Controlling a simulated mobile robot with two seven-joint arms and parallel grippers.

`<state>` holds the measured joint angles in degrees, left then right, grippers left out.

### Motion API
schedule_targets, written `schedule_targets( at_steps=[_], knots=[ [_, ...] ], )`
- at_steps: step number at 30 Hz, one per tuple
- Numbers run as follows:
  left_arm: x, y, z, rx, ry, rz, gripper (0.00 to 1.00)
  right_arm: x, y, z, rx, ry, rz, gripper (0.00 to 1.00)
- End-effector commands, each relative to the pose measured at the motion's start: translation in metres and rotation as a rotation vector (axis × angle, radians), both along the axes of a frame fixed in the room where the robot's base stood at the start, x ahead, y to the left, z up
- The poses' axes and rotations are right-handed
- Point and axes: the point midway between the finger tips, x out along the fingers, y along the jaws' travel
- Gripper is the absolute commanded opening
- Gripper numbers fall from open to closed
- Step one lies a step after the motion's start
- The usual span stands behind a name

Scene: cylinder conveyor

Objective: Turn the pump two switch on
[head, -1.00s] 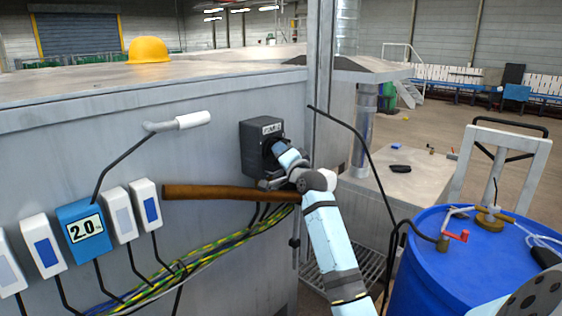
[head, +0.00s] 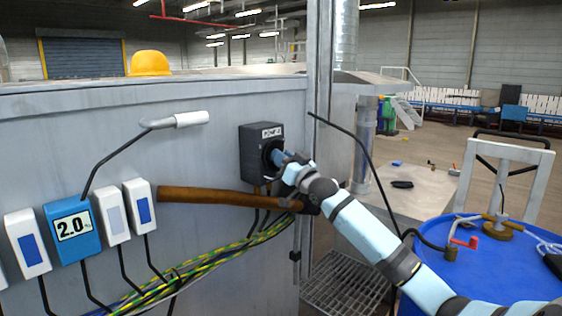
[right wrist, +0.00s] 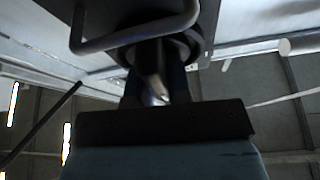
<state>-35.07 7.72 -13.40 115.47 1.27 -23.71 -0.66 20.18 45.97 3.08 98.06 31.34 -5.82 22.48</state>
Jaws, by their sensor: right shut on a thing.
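The pump two switch (head: 258,150) is a dark grey box on the grey metal wall, with a small label at its top and a round dark knob on its front. My right gripper (head: 277,157) is at the knob, shut on it. The hand hides most of the knob in the head view. In the right wrist view, my right gripper (right wrist: 155,85) has its fingers around the dark round knob (right wrist: 155,50), with a shiny part between them. The label is too small to read surely. My left gripper is not in view.
A white-tipped lever (head: 190,119), a blue meter (head: 72,228) and cables (head: 220,262) are to the left. A blue barrel (head: 470,270) stands at the right.

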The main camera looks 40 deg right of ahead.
Motion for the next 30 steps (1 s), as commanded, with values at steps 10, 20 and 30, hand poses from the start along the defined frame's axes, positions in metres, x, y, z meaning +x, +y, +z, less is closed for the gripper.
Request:
schedule_targets(
  at_steps=[10,20,30],
  knots=[
    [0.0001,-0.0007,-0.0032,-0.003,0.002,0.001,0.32,0.0001,-0.0004,0.0001,-0.113,-0.01,-0.001,0.0],
    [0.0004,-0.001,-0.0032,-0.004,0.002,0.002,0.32,0.0,-0.0005,0.0008,-0.126,-0.012,-0.002,0.0],
    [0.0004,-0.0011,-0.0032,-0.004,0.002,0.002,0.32,0.0,-0.0004,0.0007,-0.125,-0.012,-0.001,0.44]
  ],
)
